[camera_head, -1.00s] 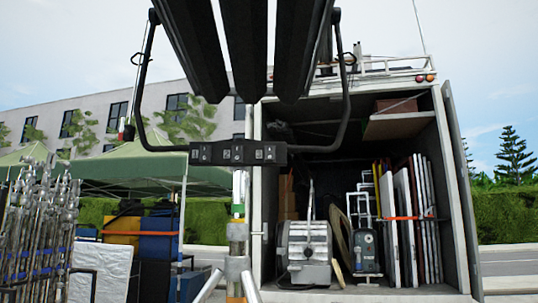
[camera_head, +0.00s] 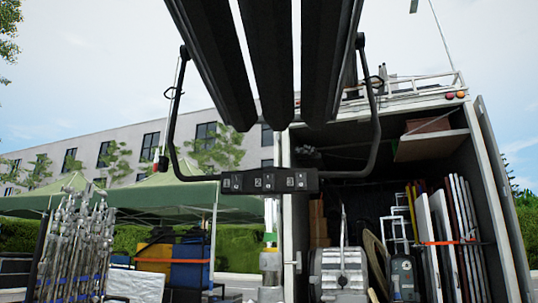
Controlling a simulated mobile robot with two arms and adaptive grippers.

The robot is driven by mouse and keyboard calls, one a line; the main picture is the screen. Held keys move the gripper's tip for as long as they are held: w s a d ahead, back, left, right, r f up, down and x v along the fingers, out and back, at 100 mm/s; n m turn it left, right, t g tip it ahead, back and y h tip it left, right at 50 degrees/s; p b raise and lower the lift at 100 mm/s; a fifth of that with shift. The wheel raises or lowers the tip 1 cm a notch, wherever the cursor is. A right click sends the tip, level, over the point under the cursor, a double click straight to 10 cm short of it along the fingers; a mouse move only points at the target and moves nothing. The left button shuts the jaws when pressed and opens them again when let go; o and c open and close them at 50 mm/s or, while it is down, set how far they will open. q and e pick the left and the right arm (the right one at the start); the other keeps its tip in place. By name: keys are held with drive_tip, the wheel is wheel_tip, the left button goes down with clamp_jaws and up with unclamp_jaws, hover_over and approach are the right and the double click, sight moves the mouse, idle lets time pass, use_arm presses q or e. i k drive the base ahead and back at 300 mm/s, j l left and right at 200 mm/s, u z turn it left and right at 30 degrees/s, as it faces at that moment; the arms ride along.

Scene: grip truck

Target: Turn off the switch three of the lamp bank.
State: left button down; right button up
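The lamp bank (camera_head: 250,60) hangs large at the top centre as long black ribbed panels in a black yoke on a silver stand. A black switch box (camera_head: 270,182) sits on the yoke's lower crossbar. It carries three small switches with light labels side by side; the rightmost (camera_head: 299,181) is on the box's right part. The labels and switch positions are too small to read surely. The lamp panels look dark from here. Neither of my grippers is in view.
Behind the stand is an open truck (camera_head: 497,200) holding a grey lamp unit (camera_head: 341,268), upright boards (camera_head: 445,240) and a black case (camera_head: 403,275). Metal stands (camera_head: 78,240) crowd the lower left. Green canopies (camera_head: 150,198) stand behind them. The air around the switch box looks clear.

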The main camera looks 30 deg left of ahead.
sight(300, 177)
drive_tip(key=i+l, duration=0.2)
drive_tip(key=i, duration=0.2)
drive_tip(key=u, duration=1.6)
